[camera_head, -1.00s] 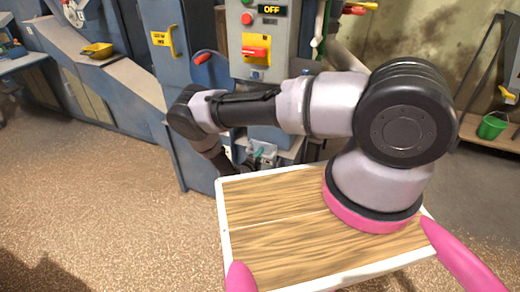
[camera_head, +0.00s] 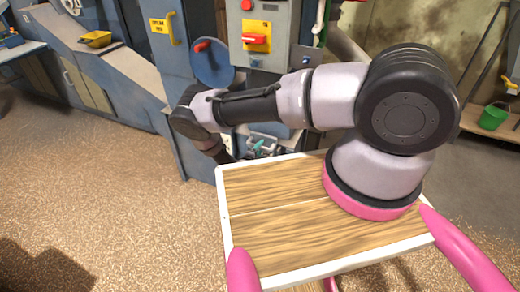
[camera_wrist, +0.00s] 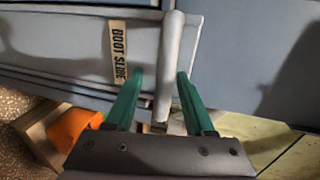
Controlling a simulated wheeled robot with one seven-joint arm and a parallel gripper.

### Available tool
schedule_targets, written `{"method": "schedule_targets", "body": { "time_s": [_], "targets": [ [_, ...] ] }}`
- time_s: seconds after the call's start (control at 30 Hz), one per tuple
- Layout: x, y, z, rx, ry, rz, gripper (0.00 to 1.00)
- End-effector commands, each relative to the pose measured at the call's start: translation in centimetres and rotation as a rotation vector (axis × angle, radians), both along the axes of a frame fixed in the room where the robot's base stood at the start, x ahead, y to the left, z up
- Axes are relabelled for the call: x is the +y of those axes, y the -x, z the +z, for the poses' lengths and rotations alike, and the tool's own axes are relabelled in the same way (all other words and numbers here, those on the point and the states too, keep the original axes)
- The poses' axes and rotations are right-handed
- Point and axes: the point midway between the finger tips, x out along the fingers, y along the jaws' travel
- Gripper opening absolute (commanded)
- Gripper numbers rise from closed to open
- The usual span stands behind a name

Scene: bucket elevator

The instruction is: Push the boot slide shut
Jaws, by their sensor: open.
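The boot slide (camera_wrist: 85,45) is a grey plate with a "BOOT SLIDE" label, seen in the wrist view. Its handle, a pale grey upright bar (camera_wrist: 169,65), stands just right of the label. My gripper (camera_wrist: 161,78) is open, with one green finger on each side of the bar. The bar's lower end lies between the fingers, and I see gaps on both sides. In the head view my gripper (camera_head: 259,147) shows only as a small bit of green low on the machine. The slide is not clearly visible there, beyond my arm and the wooden tray.
An orange object (camera_wrist: 72,128) lies by a wooden frame at lower left in the wrist view. In the head view, a blue disc (camera_head: 211,68) with a red handle and a switch box (camera_head: 262,40) are above my arm. The floor at left is clear.

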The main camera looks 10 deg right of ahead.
Motion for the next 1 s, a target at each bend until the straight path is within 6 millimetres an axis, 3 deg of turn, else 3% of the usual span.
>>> {"method": "schedule_targets", "body": {
  "time_s": [0.5, 0.7, 1.0],
  "targets": [
    [5.4, 7.1, 1.9, 0.001, -0.002, 0.004, 0.54],
    [6.0, 8.2, 2.1, 0.001, 0.0, 0.001, 0.54],
    [6.0, 8.3, 2.1, 0.002, -0.001, 0.001, 0.54]
  ]
}}
